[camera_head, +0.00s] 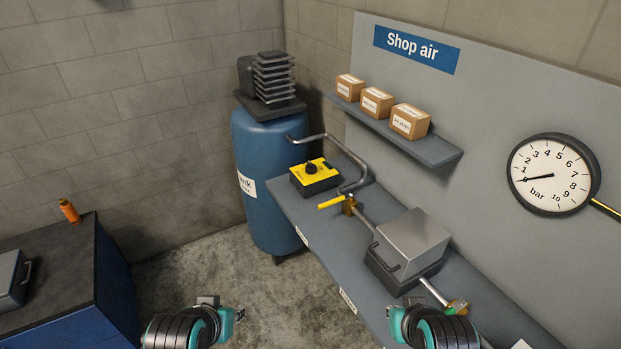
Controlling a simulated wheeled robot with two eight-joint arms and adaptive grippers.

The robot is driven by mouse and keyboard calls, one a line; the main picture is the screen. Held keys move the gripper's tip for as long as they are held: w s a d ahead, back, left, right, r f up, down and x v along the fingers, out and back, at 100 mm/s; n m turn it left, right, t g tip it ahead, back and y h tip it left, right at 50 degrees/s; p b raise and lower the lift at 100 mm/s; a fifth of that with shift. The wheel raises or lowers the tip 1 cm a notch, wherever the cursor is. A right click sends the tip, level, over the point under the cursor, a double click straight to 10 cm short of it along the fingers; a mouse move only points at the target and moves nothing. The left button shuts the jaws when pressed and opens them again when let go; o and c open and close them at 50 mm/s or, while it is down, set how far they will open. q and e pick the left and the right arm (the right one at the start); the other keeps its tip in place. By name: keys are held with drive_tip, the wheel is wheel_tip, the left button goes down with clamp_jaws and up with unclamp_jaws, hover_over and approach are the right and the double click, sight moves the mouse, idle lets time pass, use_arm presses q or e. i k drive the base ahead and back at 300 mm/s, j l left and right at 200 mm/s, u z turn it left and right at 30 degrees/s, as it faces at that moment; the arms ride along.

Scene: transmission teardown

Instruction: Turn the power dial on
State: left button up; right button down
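The power dial (311,168) is a black knob on top of a yellow-faced black box (318,187). The box stands at the far end of the grey bench, next to the blue tank. The knob's pointer is too small to read. My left gripper (226,312) is at the bottom, over the floor, well short of the dial. My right gripper (398,318) is at the bottom right, by the bench's front edge and also well short of the dial. Both grippers are partly hidden by my arms, and their finger gap is unclear.
A blue tank (268,190) stands in the corner. A pipe with a yellow lever (331,202) and a grey metal box (411,243) are on the bench. A shelf (437,151) holds boxes below a sign. A dark cabinet (60,265) is left.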

sight(310, 169)
drive_tip(key=i+j+z, duration=0.2)
drive_tip(key=z, duration=0.2)
drive_tip(key=i+j+z, duration=0.25)
drive_tip(key=z, duration=0.2)
drive_tip(key=i+j+z, duration=0.25)
drive_tip(key=z, duration=0.15)
drive_tip(key=j, duration=0.1)
